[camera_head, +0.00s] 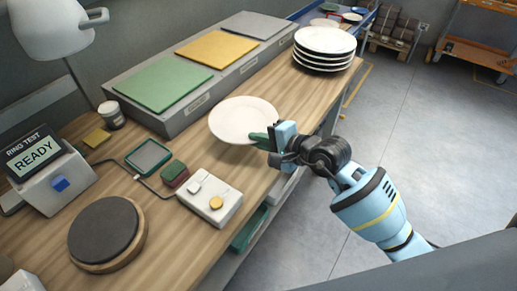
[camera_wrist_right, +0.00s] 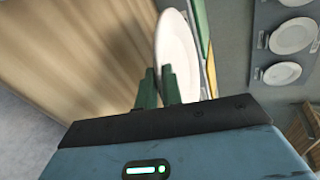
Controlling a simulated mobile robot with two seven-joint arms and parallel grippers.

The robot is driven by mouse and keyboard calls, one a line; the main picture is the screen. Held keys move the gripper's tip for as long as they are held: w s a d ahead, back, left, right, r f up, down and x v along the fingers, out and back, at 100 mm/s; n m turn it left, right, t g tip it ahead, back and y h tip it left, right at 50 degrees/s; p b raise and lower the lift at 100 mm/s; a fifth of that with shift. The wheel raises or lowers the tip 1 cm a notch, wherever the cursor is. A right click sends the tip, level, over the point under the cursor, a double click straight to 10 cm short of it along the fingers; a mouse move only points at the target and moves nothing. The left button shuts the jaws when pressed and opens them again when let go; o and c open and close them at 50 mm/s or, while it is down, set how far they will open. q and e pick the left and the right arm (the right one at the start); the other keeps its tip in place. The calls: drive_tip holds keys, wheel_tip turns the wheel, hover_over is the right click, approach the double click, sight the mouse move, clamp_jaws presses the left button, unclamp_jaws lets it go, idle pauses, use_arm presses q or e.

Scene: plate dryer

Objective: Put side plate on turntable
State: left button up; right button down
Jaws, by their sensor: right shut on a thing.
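The white side plate (camera_head: 243,116) is above the wooden bench in the head view, tilted, with its near right rim at my right gripper (camera_head: 268,138). In the right wrist view the plate (camera_wrist_right: 178,48) stands nearly edge-on between the green fingers of the right gripper (camera_wrist_right: 159,82), which is shut on its rim. The turntable (camera_head: 106,229), a dark grey disc on a round wooden base, is at the lower left of the head view and is empty. My left gripper is not in view.
A stack of several white plates (camera_head: 324,46) stands at the bench's far end. A long grey block carries green (camera_head: 160,82), yellow (camera_head: 218,48) and grey pads. Between plate and turntable are a button box (camera_head: 209,201), sponge (camera_head: 174,174) and green-topped device (camera_head: 149,157). A READY display (camera_head: 38,163) stands left.

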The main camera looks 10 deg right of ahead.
wheel_tip(320, 180, up, 5)
drive_tip(key=shift+r, duration=0.1)
